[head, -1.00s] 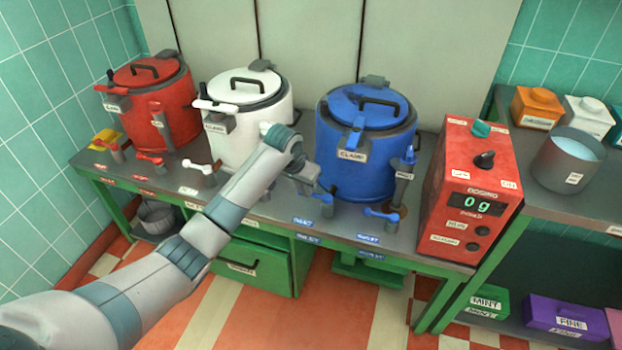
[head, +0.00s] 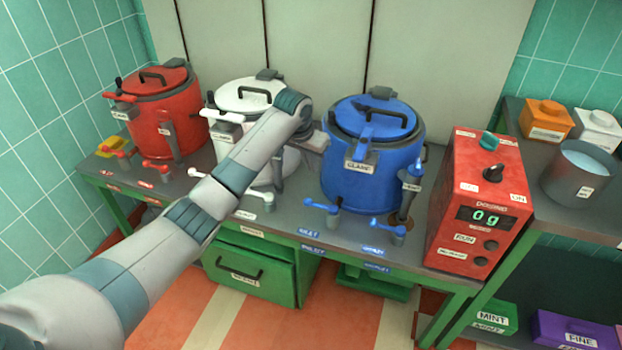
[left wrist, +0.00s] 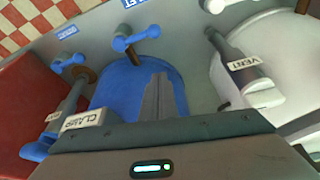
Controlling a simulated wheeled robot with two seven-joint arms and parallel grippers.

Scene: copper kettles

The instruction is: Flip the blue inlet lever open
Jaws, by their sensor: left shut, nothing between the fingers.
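The blue kettle (head: 372,178) stands on the bench, right of the white kettle (head: 244,97). The blue inlet lever (head: 318,205) is on a short post at the kettle's front left, above a blue label; its handle points left in the head view. In the left wrist view the inlet lever (left wrist: 133,39) lies beyond my fingertips, with a gap. My left gripper (head: 319,143) is raised between the white and blue kettles, largely hidden by its own wrist. In the left wrist view its fingers (left wrist: 160,82) are together and empty, over the blue kettle. My right gripper is not in view.
A second blue lever (head: 385,227) stands right of the inlet lever. The clamp (head: 362,160) sticks out on the blue kettle's front. A red dosing box (head: 482,195) is to the right, the red kettle (head: 163,110) to the left. The space before the bench is free.

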